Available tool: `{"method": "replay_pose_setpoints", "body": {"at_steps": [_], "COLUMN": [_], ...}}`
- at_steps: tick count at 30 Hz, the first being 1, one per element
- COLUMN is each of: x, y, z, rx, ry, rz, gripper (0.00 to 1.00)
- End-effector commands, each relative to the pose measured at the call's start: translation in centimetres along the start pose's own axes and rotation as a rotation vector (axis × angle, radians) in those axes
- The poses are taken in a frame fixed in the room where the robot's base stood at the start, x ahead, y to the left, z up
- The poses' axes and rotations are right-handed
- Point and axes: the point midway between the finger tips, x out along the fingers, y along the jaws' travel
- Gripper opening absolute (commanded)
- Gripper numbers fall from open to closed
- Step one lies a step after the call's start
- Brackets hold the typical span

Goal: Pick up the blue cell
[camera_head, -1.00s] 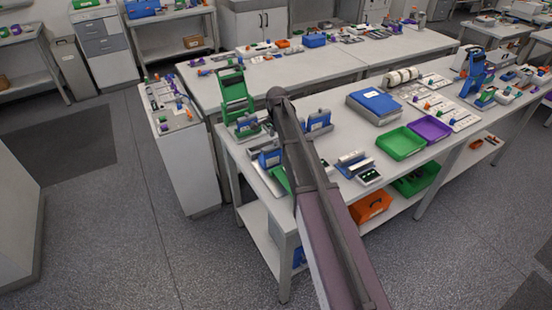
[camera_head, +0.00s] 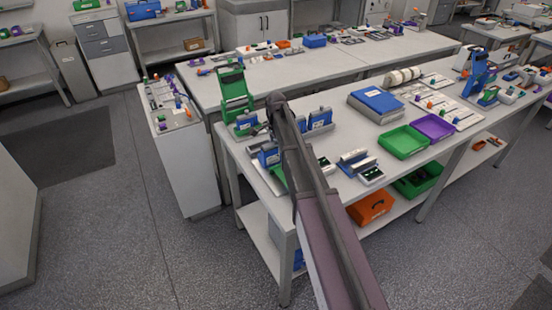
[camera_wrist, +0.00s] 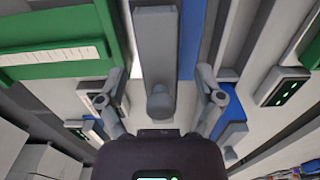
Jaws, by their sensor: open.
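Blue blocks in grey holders stand at the near-left end of the bench: a front one (camera_head: 268,157), a back-left one (camera_head: 246,121) and a right one (camera_head: 319,118). I cannot tell which is the blue cell. In the wrist view, my gripper (camera_wrist: 160,92) is open, its two fingers apart. A grey upright bar with a rounded end (camera_wrist: 156,50) shows between and beyond them. A blue strip (camera_wrist: 190,40) is just right of this bar, and a blue part (camera_wrist: 231,105) lies by the right finger. Nothing is visibly held. My arm hides the gripper in the head view.
A tall green stand (camera_head: 234,92) rises at the bench's left corner; a green panel (camera_wrist: 55,45) is close left in the wrist view. Small devices with green lights (camera_head: 370,175), a green tray (camera_head: 403,142) and a purple tray (camera_head: 433,127) are to the right.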

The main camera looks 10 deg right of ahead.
Motion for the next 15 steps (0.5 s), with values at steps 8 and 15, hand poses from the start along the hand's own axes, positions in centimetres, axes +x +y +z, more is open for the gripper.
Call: {"method": "replay_pose_setpoints", "body": {"at_steps": [8, 15], "x": [1.13, 1.07], "y": [0.00, 0.00], "z": [0.01, 0.01], "rx": [0.000, 0.000], "ry": [0.000, 0.000], "rz": [0.000, 0.000], "gripper": [0.86, 0.86]}}
